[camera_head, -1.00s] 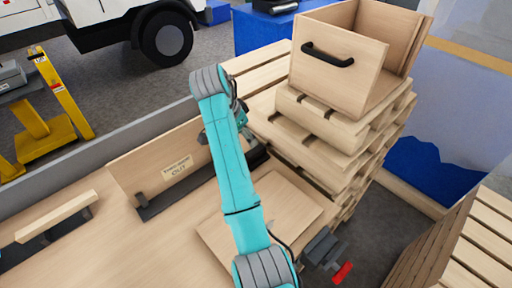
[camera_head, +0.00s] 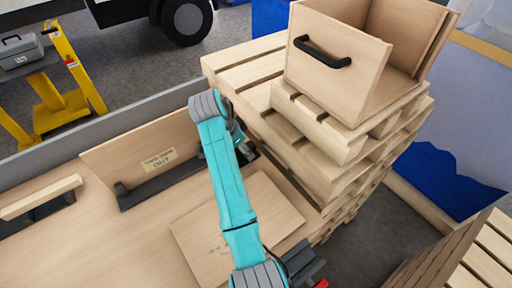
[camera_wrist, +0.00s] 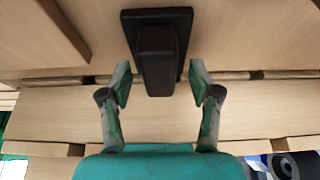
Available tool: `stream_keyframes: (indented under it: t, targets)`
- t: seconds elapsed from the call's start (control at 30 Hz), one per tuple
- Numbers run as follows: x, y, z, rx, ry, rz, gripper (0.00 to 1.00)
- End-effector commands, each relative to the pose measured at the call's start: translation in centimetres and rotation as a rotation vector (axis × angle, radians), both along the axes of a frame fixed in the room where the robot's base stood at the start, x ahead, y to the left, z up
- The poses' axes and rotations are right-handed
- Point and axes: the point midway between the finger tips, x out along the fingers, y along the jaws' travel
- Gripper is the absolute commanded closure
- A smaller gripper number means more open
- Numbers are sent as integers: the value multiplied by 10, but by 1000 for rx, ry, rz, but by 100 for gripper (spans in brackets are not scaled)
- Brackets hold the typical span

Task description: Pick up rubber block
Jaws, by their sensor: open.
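A black block (camera_wrist: 157,62), which looks like the rubber block, shows at the top middle of the wrist view. It stands on a darker flat base (camera_wrist: 130,22) against pale wood. My gripper (camera_wrist: 160,76) is open, with one finger on each side of the block's near end. Gaps show between the fingers and the block, and no grip is visible. In the head view my gripper (camera_head: 241,143) is beyond my teal arm, near the table's far right edge beside the pallets. The block cannot be made out clearly there.
A pallet stack (camera_head: 270,118) stands close to my gripper, with an open wooden box (camera_head: 335,75) with a black handle on top. A wooden table (camera_head: 110,240) carries a loose board (camera_head: 275,205) and an upright panel with a sign (camera_head: 158,160). More slatted wood (camera_head: 480,260) is at lower right.

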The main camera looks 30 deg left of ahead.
Motion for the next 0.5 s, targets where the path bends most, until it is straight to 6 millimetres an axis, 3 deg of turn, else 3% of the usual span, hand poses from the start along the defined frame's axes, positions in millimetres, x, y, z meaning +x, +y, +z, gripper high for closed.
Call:
stream_keyframes:
  t: [0.27, 0.5]
  targets:
    - [-4, 2, -4, 1, -1, 2, 38]
    - [-4, 2, -4, 1, 0, 0, 95]
